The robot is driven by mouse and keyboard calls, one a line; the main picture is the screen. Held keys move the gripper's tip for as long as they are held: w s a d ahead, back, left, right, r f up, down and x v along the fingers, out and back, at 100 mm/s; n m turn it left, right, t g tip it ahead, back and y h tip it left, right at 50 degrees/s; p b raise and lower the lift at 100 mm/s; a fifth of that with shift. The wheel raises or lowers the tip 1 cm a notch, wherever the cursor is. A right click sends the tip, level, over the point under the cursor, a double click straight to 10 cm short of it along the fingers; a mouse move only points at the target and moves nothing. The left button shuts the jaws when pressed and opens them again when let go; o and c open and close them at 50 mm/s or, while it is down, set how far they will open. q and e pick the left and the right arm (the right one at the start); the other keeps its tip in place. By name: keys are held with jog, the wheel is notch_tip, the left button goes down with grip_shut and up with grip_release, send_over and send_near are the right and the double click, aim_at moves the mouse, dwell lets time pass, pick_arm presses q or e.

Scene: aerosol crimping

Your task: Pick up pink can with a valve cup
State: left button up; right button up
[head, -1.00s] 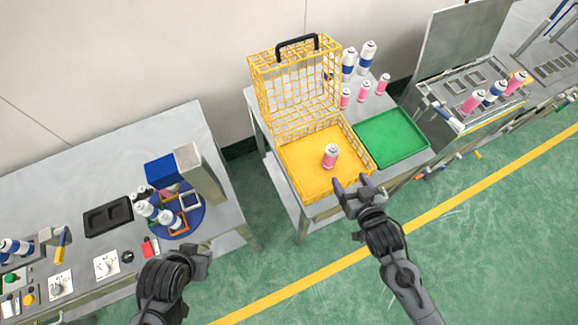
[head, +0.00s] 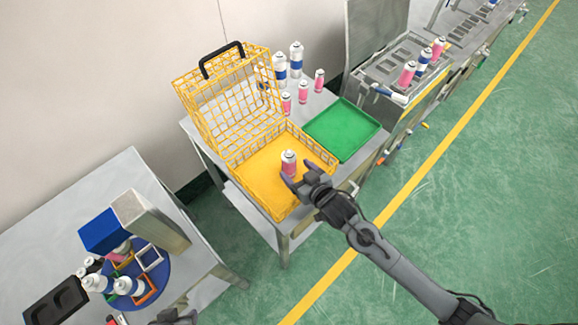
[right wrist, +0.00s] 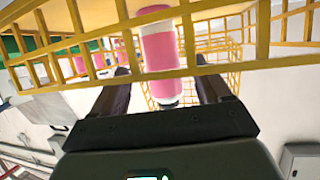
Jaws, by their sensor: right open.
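A pink can (head: 289,165) with a white band and a small grey top, which looks like a valve cup, stands upright in the open yellow basket (head: 250,178). My right gripper (head: 297,176) is open at the basket's near side, its fingertips close to the can. In the right wrist view the can (right wrist: 160,48) appears upside down between the two spread fingers of the gripper (right wrist: 165,82), with yellow basket bars crossing the view. I cannot tell whether the fingers touch it. Only a dark piece of my left gripper (head: 178,318) shows at the bottom edge.
Several pink and blue cans, such as a blue-banded one (head: 296,60), stand behind the basket. An empty green tray (head: 343,130) lies right of it. A blue round fixture (head: 150,290) with cans is on the left table. Another machine with cans (head: 408,73) is at upper right.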

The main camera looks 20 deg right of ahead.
aim_at(293, 168)
jog(key=shift+x, duration=2.45)
jog(key=shift+a+f, duration=0.1)
jog(key=c, duration=1.1)
jog(key=shift+c, duration=0.2)
